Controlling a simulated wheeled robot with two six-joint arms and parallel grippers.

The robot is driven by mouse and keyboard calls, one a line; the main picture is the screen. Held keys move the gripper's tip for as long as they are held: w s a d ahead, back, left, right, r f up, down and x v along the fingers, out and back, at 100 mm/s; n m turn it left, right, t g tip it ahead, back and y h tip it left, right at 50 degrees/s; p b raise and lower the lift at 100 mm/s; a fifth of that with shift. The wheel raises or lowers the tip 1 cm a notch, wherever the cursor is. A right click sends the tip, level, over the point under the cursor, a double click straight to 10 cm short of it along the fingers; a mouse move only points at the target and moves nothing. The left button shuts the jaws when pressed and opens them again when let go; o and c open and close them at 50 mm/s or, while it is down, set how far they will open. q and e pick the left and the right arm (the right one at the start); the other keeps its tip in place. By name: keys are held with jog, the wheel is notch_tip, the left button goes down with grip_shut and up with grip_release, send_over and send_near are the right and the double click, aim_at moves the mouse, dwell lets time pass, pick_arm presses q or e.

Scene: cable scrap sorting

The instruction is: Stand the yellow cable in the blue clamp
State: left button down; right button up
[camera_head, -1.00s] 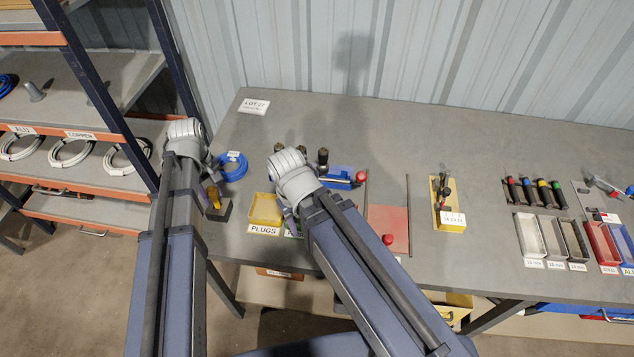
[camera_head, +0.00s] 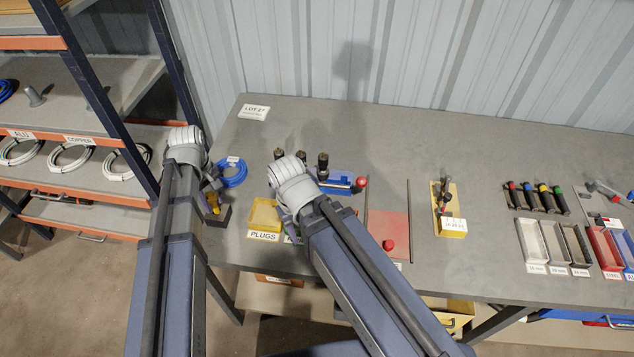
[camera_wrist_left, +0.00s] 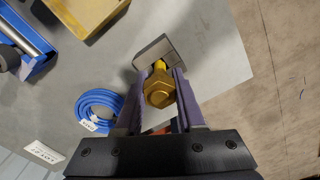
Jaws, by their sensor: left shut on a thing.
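The yellow cable (camera_wrist_left: 159,66) carries a brass hex fitting (camera_wrist_left: 159,94), seen from above in the left wrist view. My left gripper (camera_wrist_left: 161,84) is shut on the cable at this fitting, with a purple finger on each side. Its lower end meets a dark grey block (camera_wrist_left: 153,51); I cannot tell if it is still inside. In the head view my left gripper (camera_head: 211,193) is at that block, left of the yellow bin. The blue clamp (camera_head: 340,187), with a metal bar and red knob, stands farther right behind my right wrist. My right gripper's fingers are mostly hidden by its wrist.
A coiled blue cable (camera_head: 233,173) lies just behind the block. The yellow PLUGS bin (camera_head: 264,213) stands between the block and my right arm. Dark upright pieces stand near the clamp. A red mat (camera_head: 389,224) and thin rod (camera_head: 409,215) lie right of it.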

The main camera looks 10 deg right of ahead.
pick_arm(q)
jog(key=shift+r+p, duration=2.45)
jog(key=shift+r, duration=0.1)
